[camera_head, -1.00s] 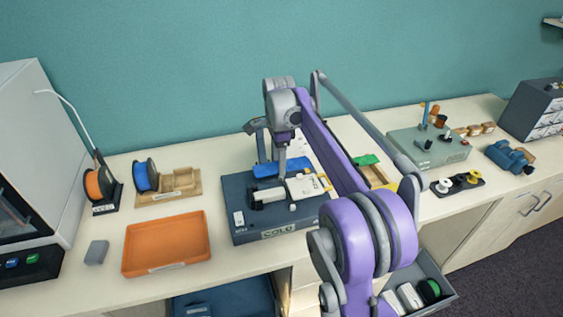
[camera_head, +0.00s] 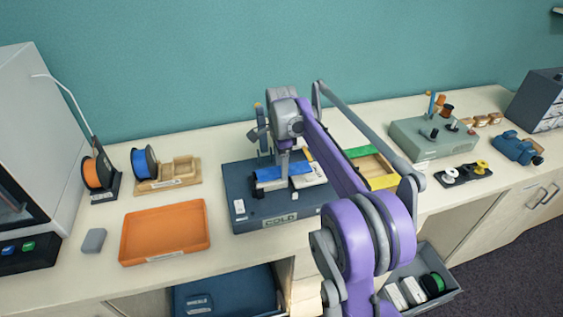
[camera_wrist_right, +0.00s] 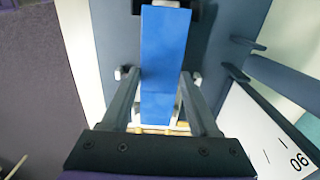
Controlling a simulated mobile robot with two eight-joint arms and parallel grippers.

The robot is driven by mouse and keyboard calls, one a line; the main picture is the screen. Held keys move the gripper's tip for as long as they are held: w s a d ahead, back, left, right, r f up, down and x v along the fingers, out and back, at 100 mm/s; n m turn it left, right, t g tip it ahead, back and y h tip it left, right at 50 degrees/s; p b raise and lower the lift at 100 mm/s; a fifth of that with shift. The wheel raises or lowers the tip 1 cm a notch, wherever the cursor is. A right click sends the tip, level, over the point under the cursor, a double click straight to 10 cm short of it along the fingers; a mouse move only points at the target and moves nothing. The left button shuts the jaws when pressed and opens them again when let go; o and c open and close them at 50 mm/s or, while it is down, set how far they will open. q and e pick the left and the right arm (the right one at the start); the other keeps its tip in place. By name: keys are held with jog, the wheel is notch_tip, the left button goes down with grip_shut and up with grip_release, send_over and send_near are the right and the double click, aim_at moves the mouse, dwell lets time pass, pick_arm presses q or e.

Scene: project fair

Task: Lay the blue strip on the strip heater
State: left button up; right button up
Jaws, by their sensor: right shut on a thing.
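The blue strip (camera_head: 270,173) is over the middle of the strip heater (camera_head: 236,185), a dark blue-grey box with a "COLD" label on its front. My right gripper (camera_head: 284,163) comes down from above and is shut on the strip. In the right wrist view the blue strip (camera_wrist_right: 163,60) runs lengthwise between the two fingers of my right gripper (camera_wrist_right: 161,78). A black part shows just under the strip's front edge; I cannot tell whether the strip touches it. My left gripper is in no view.
An orange tray (camera_head: 165,232), a grey block (camera_head: 94,240) and filament spools (camera_head: 143,163) are on the left. A green-and-yellow frame (camera_head: 362,153) is behind my right arm. A grey-green fixture (camera_head: 433,140) stands on the right.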

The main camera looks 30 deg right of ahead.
jog(key=shift+f, duration=0.6)
jog(key=shift+f+b, duration=0.3)
jog(key=shift+f, duration=0.35)
dwell(0.8)
dwell(0.4)
jog(key=o, duration=1.4)
jog(key=shift+r, duration=0.1)
notch_tip(320, 180, up, 11)
jog(key=shift+f+p, duration=0.15)
jog(key=shift+p, duration=0.35)
